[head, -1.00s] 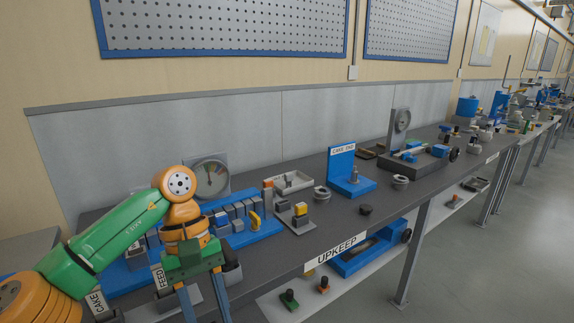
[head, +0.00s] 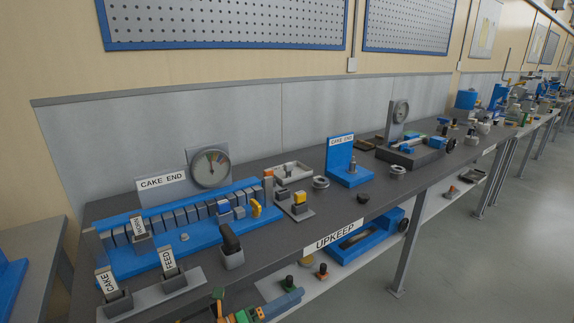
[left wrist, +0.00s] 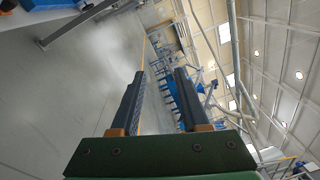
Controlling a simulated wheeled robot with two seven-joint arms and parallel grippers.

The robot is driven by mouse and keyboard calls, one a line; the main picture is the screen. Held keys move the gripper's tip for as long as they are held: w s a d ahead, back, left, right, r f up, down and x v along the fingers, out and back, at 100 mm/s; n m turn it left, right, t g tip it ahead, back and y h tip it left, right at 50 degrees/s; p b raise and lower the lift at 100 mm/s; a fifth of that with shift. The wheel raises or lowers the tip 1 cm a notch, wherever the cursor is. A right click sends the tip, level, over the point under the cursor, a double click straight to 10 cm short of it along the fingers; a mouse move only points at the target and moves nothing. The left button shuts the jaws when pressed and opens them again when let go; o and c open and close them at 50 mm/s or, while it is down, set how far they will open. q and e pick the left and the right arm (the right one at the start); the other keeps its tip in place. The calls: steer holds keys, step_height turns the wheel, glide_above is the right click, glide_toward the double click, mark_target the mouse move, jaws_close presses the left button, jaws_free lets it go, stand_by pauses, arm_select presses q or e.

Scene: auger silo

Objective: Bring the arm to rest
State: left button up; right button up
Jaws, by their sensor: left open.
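My left gripper (left wrist: 160,75) shows in the left wrist view with its two dark fingers apart and nothing between them. Beyond the fingers are grey floor and a tilted view of the room. In the head view only green, orange and blue parts of my arm show at the bottom edge, below the bench front, and I cannot make out the fingertips there. My right gripper is not in view.
The long dark bench (head: 300,222) carries a blue block rack (head: 205,238), a dial gauge (head: 209,168), a blue CAKE END stand (head: 341,160) and labelled CAKE and FEED holders. A lower shelf (head: 375,249) holds a blue tray. The floor (head: 470,270) at right is clear.

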arm_select(q)
steer(key=s+a+f+n+y, duration=0.3)
steer(key=a+f+n+y, duration=0.1)
steer(key=f+n, duration=0.4)
steer(key=s+a+f+n+t+y, duration=0.1)
steer(key=s+a+f+n+y, duration=0.3)
steer(key=f, duration=0.5)
steer(key=s+a+f+n+y, duration=0.2)
steer(key=a+f+n+y, duration=0.25)
steer(key=f+n, duration=0.4)
steer(key=s+a+f+n+g+y, duration=0.1)
steer(key=s+a+f+n+g, duration=0.1)
steer(key=s, duration=0.8)
steer(key=s+a+f+n+g+y, duration=0.1)
steer(key=s+a+f+n+g, duration=0.2)
steer(key=s+f, duration=0.4)
steer(key=s+a+f+n+g+y, duration=0.1)
steer(key=s+f+n+g, duration=0.3)
steer(key=s, duration=1.1)
steer(key=shift+a+f+n+y, duration=0.2)
steer(key=shift+a+n+y, duration=0.15)
steer(key=shift+a+n, duration=0.45)
steer(key=shift+d, duration=0.15)
